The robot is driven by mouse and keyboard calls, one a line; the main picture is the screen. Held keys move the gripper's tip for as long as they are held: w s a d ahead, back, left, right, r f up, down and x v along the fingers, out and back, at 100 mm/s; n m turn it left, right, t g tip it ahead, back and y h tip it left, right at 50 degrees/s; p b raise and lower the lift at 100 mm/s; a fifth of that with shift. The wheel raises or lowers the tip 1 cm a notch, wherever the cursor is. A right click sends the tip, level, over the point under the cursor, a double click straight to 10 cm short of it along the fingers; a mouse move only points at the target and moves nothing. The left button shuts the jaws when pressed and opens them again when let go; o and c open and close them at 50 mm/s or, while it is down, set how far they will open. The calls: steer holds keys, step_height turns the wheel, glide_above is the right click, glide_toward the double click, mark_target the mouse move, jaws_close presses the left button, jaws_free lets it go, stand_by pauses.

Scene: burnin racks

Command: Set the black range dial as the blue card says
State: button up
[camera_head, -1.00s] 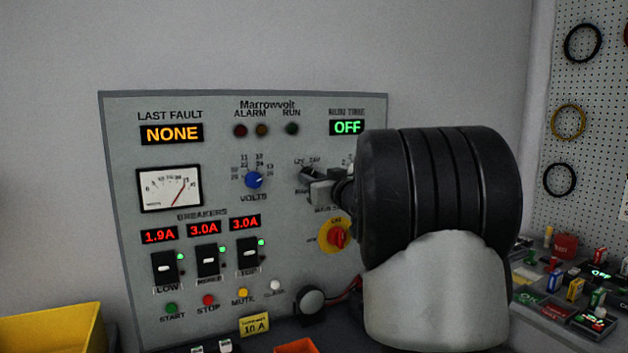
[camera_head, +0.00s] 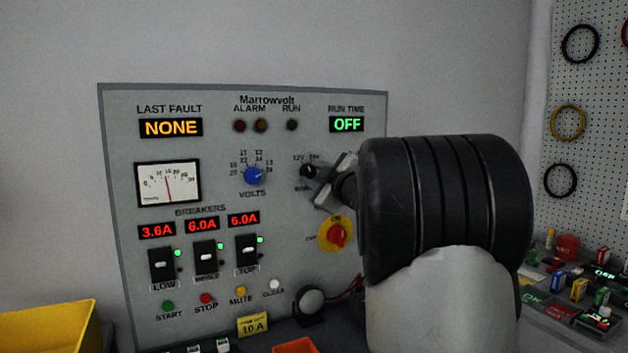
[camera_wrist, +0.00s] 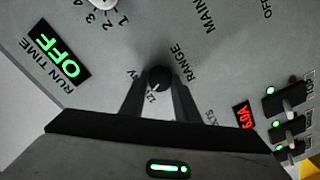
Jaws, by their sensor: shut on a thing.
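The black range dial (camera_head: 309,171) is on the right half of the grey panel, under 12V and 24V labels. In the wrist view the dial (camera_wrist: 159,76) sits between the fingertips of my gripper (camera_wrist: 160,86), beside the word RANGE. The gripper (camera_head: 324,176) is shut on the dial and turned at a tilt. Fingers and arm hide part of the dial's scale, and I cannot tell where its pointer stands. No blue card shows in these views.
The blue VOLTS knob (camera_head: 254,176) is left of the dial. A red-and-yellow switch (camera_head: 337,235) is just below. The meter (camera_head: 168,184) reads near mid-scale. Breaker displays show 3.6A, 6.0A and 6.0A. A yellow 10 A card (camera_head: 253,325) stands at the panel's foot.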

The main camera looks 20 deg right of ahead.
steer(key=shift+f+n+b, duration=0.1)
steer(key=shift+n+b, duration=0.2)
steer(key=shift+n, duration=0.6)
steer(key=o, duration=1)
steer(key=shift+o, duration=0.2)
steer(key=s, duration=1.7)
steer(key=shift+s+d+p, duration=0.2)
steer(key=shift+d+p, duration=0.1)
steer(key=shift+p, duration=0.15)
